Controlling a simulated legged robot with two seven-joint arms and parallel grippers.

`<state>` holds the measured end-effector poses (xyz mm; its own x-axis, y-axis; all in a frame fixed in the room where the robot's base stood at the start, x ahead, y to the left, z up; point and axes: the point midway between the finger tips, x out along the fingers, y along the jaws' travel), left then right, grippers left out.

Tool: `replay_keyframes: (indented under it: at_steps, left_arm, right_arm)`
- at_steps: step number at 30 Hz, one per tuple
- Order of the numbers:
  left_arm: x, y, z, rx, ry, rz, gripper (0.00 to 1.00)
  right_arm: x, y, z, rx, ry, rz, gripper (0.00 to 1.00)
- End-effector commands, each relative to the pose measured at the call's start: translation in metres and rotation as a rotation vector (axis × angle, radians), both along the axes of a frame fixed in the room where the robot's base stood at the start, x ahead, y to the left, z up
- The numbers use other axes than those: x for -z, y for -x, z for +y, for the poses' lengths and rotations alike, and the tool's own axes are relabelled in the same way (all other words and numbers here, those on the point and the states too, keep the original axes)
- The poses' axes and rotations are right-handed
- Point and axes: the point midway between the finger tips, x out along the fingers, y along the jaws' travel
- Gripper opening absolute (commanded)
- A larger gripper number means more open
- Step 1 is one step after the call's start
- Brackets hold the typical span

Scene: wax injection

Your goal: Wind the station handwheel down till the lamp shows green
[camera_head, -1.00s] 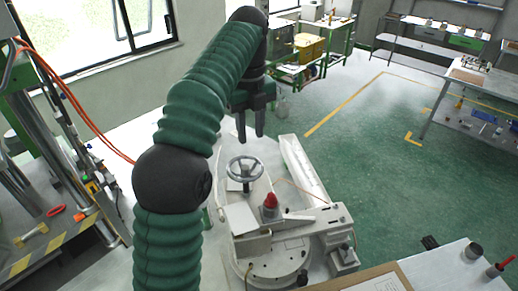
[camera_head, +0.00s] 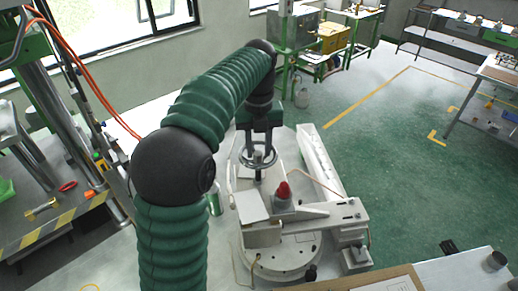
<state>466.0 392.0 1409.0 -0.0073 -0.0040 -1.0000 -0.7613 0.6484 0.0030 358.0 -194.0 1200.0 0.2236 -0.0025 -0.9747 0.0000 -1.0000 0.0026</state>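The grey station handwheel (camera_head: 259,163) stands on a post on the pale machine in the middle of the head view. The lamp (camera_head: 283,190), a red dome, sits on the machine just right of and in front of the wheel; it shows red, not green. My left gripper (camera_head: 259,146) points down at the wheel. Its two fingers are apart and their tips overlap the wheel's far part in the picture; I cannot tell whether they touch it. My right gripper is not in view.
A long pale trough (camera_head: 320,160) lies right of the wheel, and a flat pale plate (camera_head: 252,206) lies in front of it. A press frame with orange hoses (camera_head: 88,80) stands at left. A white table (camera_head: 450,273) is at front right.

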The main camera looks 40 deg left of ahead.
Motion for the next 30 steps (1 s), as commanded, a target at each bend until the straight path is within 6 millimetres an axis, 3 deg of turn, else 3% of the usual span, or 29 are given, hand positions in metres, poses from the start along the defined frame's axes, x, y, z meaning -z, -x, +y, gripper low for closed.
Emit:
replay_keyframes:
  at_steps: [10, 17, 30]
  left_arm:
    - [0.005, 0.0004, -0.0035, 0.001, -0.003, -0.003, 0.31]
    - [0.0066, -0.0008, -0.0013, 0.001, 0.0, 0.0, 0.01]
    - [0.0058, -0.0013, -0.0005, -0.035, -0.002, -0.003, 0.0]
  right_arm:
    - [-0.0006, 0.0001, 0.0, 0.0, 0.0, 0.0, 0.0]
    - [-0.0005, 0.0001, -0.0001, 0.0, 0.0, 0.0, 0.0]
    - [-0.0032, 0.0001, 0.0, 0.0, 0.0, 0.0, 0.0]
